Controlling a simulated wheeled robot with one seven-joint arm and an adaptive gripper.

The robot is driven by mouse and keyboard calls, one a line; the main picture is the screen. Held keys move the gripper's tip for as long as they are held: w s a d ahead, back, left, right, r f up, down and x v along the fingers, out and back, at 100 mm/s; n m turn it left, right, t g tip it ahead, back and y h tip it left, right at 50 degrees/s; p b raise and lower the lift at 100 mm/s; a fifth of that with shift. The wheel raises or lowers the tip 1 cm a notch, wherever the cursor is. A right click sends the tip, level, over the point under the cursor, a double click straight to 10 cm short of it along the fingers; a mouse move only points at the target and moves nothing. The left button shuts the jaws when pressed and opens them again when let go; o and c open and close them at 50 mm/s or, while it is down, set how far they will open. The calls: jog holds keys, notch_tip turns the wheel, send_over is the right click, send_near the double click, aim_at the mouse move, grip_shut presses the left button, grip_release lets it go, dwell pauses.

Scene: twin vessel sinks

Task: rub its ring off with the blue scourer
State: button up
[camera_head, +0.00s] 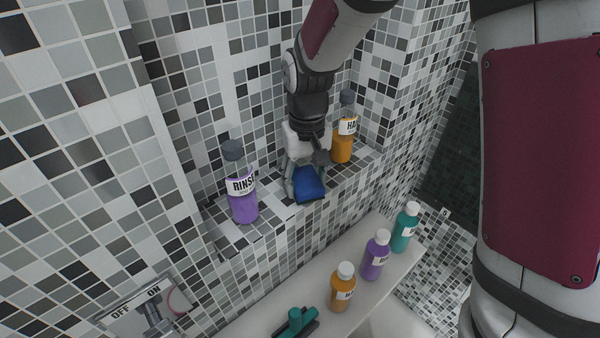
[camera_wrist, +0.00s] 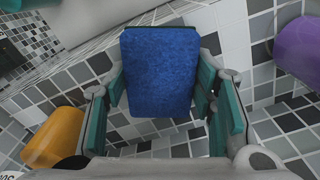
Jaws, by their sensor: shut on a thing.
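My gripper (camera_head: 306,177) is shut on the blue scourer (camera_head: 309,186), just above or on the tiled ledge; whether the scourer touches the tiles is unclear. In the wrist view the scourer (camera_wrist: 160,75) sits between the two teal-padded fingers of my gripper (camera_wrist: 162,95). No other ring shows clearly; the tiles under the scourer are hidden.
On the ledge, a purple RINSE bottle (camera_head: 242,200) stands left of my gripper and an orange bottle (camera_head: 343,146) right of it. Below, a pale counter holds orange (camera_head: 342,292), purple (camera_head: 375,260) and teal (camera_head: 403,232) bottles and a teal-and-dark object (camera_head: 295,322).

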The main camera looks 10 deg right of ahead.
jog(key=shift+s+d+f, duration=0.25)
jog(key=shift+s+d, duration=0.1)
jog(key=shift+s, duration=0.2)
jog(key=shift+w+a+r+p, duration=0.1)
jog(key=shift+r+p, duration=0.45)
jog(key=shift+r, duration=1.05)
jog(key=shift+w+r+p, duration=0.1)
jog(key=shift+r+p, duration=0.4)
jog(key=shift+r, duration=1.05)
jog(key=shift+s+r+p, duration=0.1)
jog(key=shift+r+p, duration=0.3)
jog(key=shift+r, duration=1.1)
jog(key=shift+f, duration=0.1)
